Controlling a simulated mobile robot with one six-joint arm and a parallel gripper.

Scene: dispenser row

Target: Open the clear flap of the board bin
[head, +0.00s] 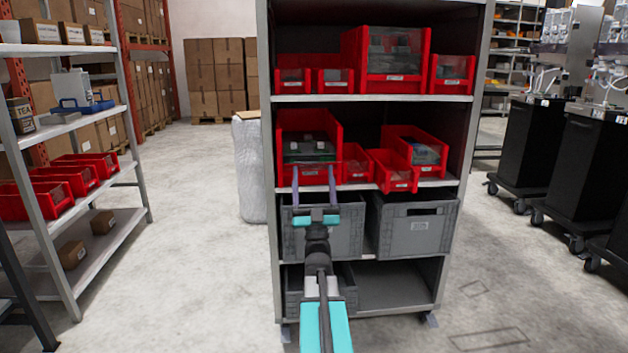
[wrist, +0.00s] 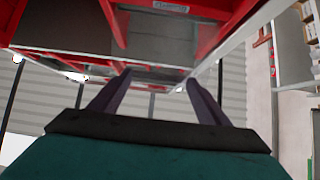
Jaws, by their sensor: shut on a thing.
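The board bin (head: 281,148) is the large red bin at the left of the middle shelf, with dark and green boards showing inside. Its clear flap (head: 308,148) is at the front and hard to make out; I cannot tell its exact angle. My gripper (head: 314,170) is at the lower front of this bin, its two purple fingers pointing up and spread across its front, shut on the flap. In the wrist view my gripper (wrist: 159,76) reaches up under a red bin (wrist: 225,20) with a white label; the contact itself is not clear there.
Smaller red bins (head: 397,170) stand to the right on the same shelf, and more red bins (head: 396,65) on the shelf above. Grey crates (head: 418,228) sit below, close behind my arm. Free floor (head: 205,220) lies to the left; black carts (head: 540,150) stand at right.

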